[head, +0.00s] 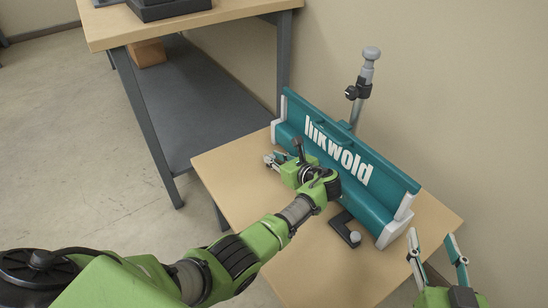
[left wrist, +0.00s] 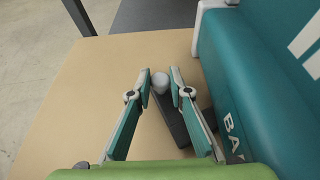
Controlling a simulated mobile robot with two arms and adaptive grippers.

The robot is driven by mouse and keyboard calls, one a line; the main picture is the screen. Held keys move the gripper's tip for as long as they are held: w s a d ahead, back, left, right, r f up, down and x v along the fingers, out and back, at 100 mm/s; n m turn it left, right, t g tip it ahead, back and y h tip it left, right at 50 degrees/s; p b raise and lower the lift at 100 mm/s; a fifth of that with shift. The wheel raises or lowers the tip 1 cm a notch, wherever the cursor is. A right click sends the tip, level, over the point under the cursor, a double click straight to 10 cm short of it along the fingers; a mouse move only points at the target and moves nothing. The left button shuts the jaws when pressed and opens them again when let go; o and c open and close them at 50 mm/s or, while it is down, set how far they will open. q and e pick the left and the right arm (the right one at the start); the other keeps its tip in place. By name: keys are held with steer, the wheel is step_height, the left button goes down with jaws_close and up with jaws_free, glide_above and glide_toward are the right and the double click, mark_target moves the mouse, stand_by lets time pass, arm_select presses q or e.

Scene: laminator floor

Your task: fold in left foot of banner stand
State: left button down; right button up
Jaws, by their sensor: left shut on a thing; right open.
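The teal banner stand (head: 345,170) with white end caps and lettering lies along the table. Its left foot (left wrist: 172,120) is a dark bar in the left wrist view, sticking out from the teal body, with a grey knob (left wrist: 160,82) at its outer end. My left gripper (left wrist: 160,76) is shut with its fingertips on either side of that knob; in the head view my left gripper (head: 270,160) and arm mostly hide this foot. The right foot (head: 345,228), dark with a pale knob, juts out from the stand. My right gripper (head: 431,238) is open and empty.
The stand rests on a light wooden table (head: 340,275), bare in front. A grey pole (head: 364,85) with a black clamp rises behind it by the wall. A workbench (head: 200,20) with a dark lower shelf (head: 215,110) stands at the back left.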

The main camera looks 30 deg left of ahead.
arm_select(q)
steer(key=c, duration=1.9)
jaws_free()
steer(key=v, duration=1.2)
